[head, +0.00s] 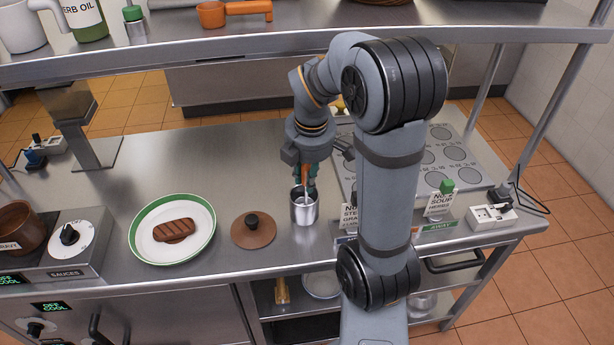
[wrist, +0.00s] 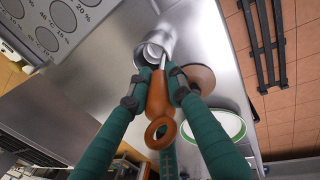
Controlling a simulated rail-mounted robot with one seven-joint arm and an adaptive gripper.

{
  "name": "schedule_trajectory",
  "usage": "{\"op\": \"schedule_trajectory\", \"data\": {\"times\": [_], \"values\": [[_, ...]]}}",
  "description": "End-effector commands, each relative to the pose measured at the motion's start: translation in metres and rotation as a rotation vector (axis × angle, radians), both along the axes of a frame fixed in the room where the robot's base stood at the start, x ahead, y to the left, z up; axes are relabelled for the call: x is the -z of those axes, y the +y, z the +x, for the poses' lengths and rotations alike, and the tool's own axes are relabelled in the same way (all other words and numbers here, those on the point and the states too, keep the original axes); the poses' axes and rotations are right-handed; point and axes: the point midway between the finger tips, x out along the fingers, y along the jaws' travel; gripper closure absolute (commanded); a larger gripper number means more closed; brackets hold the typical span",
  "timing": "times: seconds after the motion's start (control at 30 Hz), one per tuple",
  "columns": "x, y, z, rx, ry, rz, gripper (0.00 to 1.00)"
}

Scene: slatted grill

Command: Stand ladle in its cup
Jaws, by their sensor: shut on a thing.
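My gripper (head: 305,176) is shut on the ladle's brown-orange handle (head: 306,173), above the metal cup (head: 304,211). In the wrist view my gripper's green fingers (wrist: 158,76) close on the handle (wrist: 158,97) from both sides, and its ring end (wrist: 161,132) points toward the camera. The ladle's metal lower part reaches down at the mouth of the cup (wrist: 163,30). The ladle's bowl looks to be inside the cup, but whether it touches the bottom cannot be told. The cup stands upright on the steel counter.
A brown lid with a black knob (head: 252,230) lies just left of the cup. Further left is a green-rimmed plate (head: 141,246) with a grilled steak (head: 175,231). Small signs (head: 439,205) and a panel of round marks (head: 455,153) are to the right. A shelf (head: 200,45) crosses above.

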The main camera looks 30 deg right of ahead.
Motion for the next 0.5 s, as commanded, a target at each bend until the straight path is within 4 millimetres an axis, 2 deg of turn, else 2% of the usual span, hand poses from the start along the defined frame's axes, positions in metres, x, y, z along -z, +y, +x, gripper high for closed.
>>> {"op": "schedule_trajectory", "data": {"times": [0.5], "values": [[0.0095, 0.0012, -0.004, 0.004, 0.013, 0.005, 1.0]]}}
